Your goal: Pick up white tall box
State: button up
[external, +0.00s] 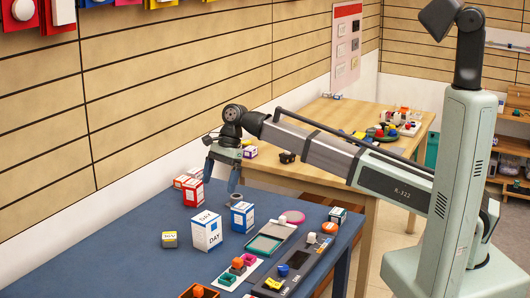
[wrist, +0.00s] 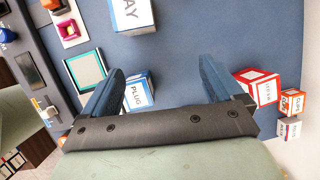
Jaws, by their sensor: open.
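The white tall box (external: 206,232), marked DAY with a blue patch, stands upright on the blue table (external: 130,255) in the external view. In the wrist view the white tall box (wrist: 131,14) is at the top edge, partly cut off, beyond the fingertips. My gripper (external: 222,178) is above the back part of the table, behind the box and apart from it, fingers pointing down.
A blue and white PLUG box (external: 242,217) stands right of the tall box; in the wrist view the PLUG box (wrist: 139,92) is beside the left finger. Red and white boxes (external: 193,192) stand behind, near the wall. Trays (external: 268,243) are at right.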

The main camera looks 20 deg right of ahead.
send_near(206, 216)
jog(key=w, duration=0.1)
jog(key=shift+g, duration=0.4)
jog(key=x, duration=0.8)
jog(key=shift+s, duration=0.2)
jog(key=shift+x, duration=2.65)
jog(key=shift+s+d, duration=0.1)
jog(key=shift+d, duration=0.05)
jog(key=c, duration=1.1)
